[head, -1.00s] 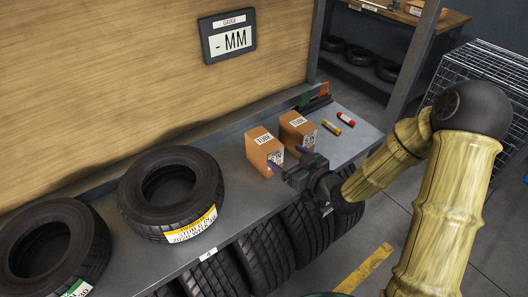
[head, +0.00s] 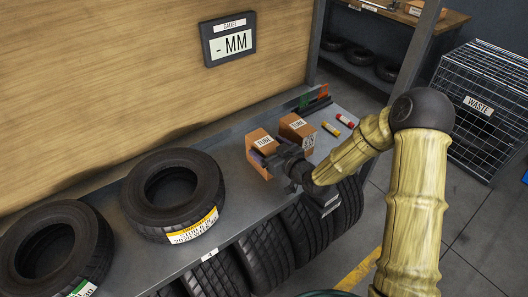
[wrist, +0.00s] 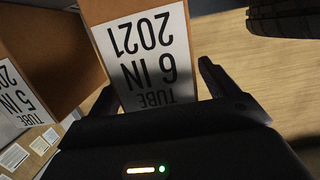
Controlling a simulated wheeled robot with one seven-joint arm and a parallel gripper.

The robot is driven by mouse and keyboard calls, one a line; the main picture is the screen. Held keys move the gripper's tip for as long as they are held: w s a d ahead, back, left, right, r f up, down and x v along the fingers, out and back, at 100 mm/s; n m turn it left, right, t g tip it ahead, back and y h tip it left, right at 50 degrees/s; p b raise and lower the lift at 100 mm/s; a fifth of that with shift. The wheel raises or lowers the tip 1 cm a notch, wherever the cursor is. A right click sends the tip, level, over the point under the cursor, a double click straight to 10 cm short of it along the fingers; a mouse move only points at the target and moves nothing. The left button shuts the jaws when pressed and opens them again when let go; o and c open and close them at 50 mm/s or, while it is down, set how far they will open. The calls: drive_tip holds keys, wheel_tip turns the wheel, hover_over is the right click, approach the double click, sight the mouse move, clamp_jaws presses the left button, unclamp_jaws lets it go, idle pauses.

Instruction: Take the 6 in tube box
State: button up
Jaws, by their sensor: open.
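The 6 in tube box (wrist: 182,9) is brown cardboard with a white label reading "TUBE 6 IN 2021", upside down in the wrist view. In the head view it is the left one of two boxes (head: 258,140) on the grey bench, partly hidden by my gripper (head: 272,159). My gripper (wrist: 165,90) is open, with its two fingers on either side of the lower part of the label in the wrist view. I cannot tell whether the fingers touch the box.
A 5 in tube box (wrist: 45,50) stands close beside it, at the right in the head view (head: 297,127). Two tyres (head: 172,195) lie on the bench at left. A waste cage (head: 480,105) stands right.

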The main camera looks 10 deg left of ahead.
drive_tip(key=shift+w+a+f, duration=0.15)
drive_tip(key=shift+w+a, duration=0.25)
drive_tip(key=shift+a, duration=0.05)
drive_tip(key=shift+c, duration=0.3)
drive_tip(key=c, duration=1.2)
drive_tip(key=shift+o, duration=0.2)
wheel_tip(320, 180, up, 10)
drive_tip(key=shift+r+b, duration=0.1)
drive_tip(key=shift+b, duration=0.2)
